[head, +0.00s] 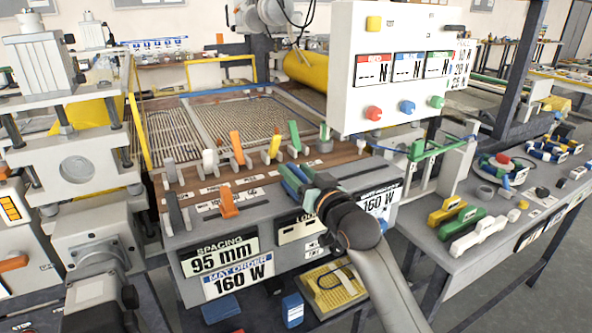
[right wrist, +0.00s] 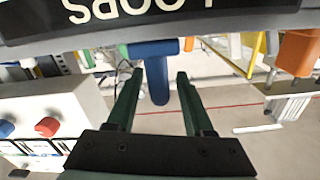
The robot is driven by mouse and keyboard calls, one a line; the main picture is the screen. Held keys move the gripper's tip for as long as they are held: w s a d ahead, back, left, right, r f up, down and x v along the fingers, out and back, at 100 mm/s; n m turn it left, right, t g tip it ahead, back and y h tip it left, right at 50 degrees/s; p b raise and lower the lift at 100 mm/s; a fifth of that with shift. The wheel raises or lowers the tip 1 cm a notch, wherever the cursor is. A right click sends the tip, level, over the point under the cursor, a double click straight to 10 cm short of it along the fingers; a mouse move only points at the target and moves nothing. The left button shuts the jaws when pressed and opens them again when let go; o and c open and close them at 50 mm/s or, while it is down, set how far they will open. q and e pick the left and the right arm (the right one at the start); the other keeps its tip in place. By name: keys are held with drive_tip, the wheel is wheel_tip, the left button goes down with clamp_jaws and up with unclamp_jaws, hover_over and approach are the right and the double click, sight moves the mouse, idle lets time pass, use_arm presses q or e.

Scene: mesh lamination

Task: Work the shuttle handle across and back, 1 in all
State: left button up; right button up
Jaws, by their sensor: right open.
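A blue T-shaped handle (right wrist: 156,82), which looks like the shuttle handle, hangs near the panel edge in the right wrist view. Its stem lies between the two green fingers of my right gripper (right wrist: 157,85), which is open with gaps visible beside the handle. In the head view my right gripper (head: 294,180) is over the front edge of the loom deck (head: 190,180), and it mostly hides the handle. I cannot tell whether a finger touches the handle. My left gripper is not in view.
Several levers stand on the deck, including an orange one (head: 228,205) left of my gripper. A white control box (head: 345,100) with coloured knobs rises at the back right. A wire mesh (head: 235,120) lies behind. A side table (head: 490,255) holds coloured blocks.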

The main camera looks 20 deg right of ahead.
drive_tip(key=shift+w, duration=0.25)
drive_tip(key=shift+c, duration=0.3)
clamp_jaws()
idle(1.0)
